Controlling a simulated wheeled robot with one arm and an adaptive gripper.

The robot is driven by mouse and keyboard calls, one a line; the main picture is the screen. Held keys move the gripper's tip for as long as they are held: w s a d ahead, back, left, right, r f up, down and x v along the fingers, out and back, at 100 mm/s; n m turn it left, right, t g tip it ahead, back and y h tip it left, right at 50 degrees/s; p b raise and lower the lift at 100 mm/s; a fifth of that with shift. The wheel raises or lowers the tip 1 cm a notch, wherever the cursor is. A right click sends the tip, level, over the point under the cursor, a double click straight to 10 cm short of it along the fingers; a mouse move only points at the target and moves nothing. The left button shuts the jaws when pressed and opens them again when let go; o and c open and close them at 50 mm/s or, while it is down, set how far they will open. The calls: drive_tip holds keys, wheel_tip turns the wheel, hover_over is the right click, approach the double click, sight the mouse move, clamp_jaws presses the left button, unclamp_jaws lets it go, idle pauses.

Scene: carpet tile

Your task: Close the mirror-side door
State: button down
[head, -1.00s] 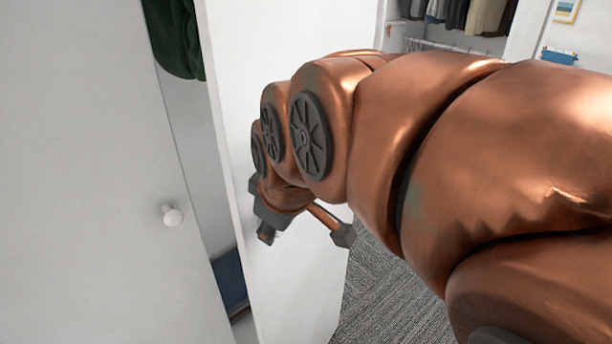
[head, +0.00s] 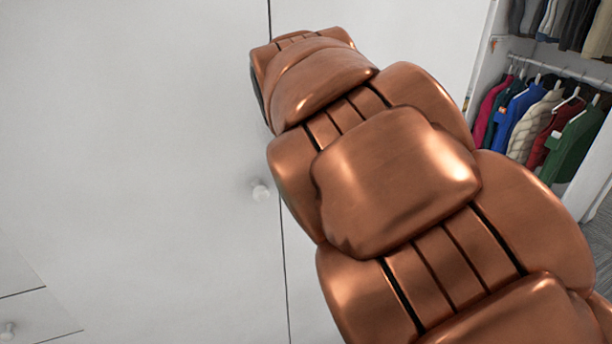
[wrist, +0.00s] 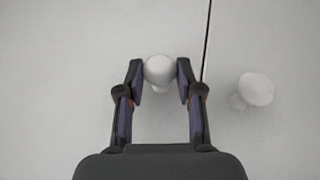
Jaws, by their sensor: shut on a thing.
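Two white closet doors stand side by side in the head view, the left door (head: 140,130) and the right door (head: 420,40). They look flush, with only a thin dark seam between them. A round white knob (head: 260,190) on the left door is free. My gripper (wrist: 165,72) is hidden behind my arm in the head view. In the wrist view its two fingers are shut on a white door knob (wrist: 159,70), which appears to be the right door's. The other knob (wrist: 256,89) shows across the seam, clear of the fingers.
At the right, an open closet holds several hanging garments (head: 540,115) on a rail. Carpet (head: 602,245) shows at the right edge. Drawer fronts with a small knob (head: 8,330) are at the lower left. My arm covers much of the right door.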

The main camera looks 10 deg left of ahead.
drive_tip(key=shift+w+a+r, duration=0.15)
drive_tip(key=shift+w+a, duration=0.05)
drive_tip(key=shift+w, duration=0.05)
drive_tip(key=c, duration=0.7)
unclamp_jaws()
drive_tip(key=shift+c, duration=0.2)
drive_tip(key=v, duration=1.1)
drive_tip(key=shift+s+r, duration=0.15)
drive_tip(key=shift+r, duration=0.2)
